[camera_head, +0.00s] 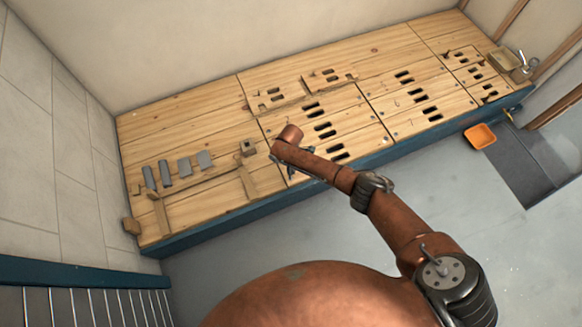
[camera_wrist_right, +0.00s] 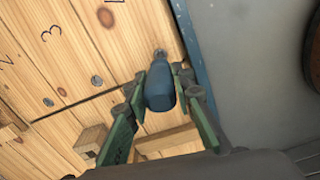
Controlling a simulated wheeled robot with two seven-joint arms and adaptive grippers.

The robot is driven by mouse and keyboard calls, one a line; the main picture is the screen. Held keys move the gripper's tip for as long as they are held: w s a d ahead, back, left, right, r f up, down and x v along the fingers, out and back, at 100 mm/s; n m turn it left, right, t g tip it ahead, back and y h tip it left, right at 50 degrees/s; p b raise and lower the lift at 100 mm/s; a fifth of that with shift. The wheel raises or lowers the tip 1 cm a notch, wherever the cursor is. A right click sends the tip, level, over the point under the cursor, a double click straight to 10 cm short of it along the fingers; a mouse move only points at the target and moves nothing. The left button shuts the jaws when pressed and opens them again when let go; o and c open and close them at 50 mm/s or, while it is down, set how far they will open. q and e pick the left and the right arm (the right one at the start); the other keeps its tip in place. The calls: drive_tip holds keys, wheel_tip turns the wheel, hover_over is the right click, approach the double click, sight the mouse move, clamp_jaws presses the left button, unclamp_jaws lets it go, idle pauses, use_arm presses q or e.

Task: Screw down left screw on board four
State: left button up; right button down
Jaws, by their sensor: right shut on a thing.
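My right gripper (camera_wrist_right: 158,82) is shut on a blue screwdriver handle (camera_wrist_right: 158,88), held between its green-padded fingers. A small grey screw-like head (camera_wrist_right: 160,54) shows just beyond the blue handle, near the board's edge; whether the tool touches it is unclear. The wooden board (camera_wrist_right: 85,50) under it bears a dark "3". A grey screw (camera_wrist_right: 97,80) and another screw (camera_wrist_right: 48,102) sit in the wood beside a seam. In the head view my right gripper (camera_head: 288,162) is mostly hidden behind my arm, over the bench's front edge. No number four is readable. My left gripper is out of view.
The wooden bench (camera_head: 205,110) has a blue front edge (camera_head: 215,229). Slotted panels lie across its middle and right. Several grey blocks (camera_head: 185,166) stand at left. A wooden block (camera_wrist_right: 92,138) lies near my fingers. An orange tray (camera_head: 480,136) is on the floor at right.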

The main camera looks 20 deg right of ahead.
drive_tip(key=shift+r+m, duration=0.1)
drive_tip(key=shift+m, duration=0.3)
drive_tip(key=shift+n, duration=0.7)
drive_tip(key=shift+r+p, duration=2.45)
drive_tip(key=shift+r, duration=1.6)
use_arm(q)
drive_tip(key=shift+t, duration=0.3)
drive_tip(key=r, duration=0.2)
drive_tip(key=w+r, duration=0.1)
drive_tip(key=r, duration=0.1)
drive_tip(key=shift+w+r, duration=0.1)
use_arm(e)
drive_tip(key=shift+f, duration=0.15)
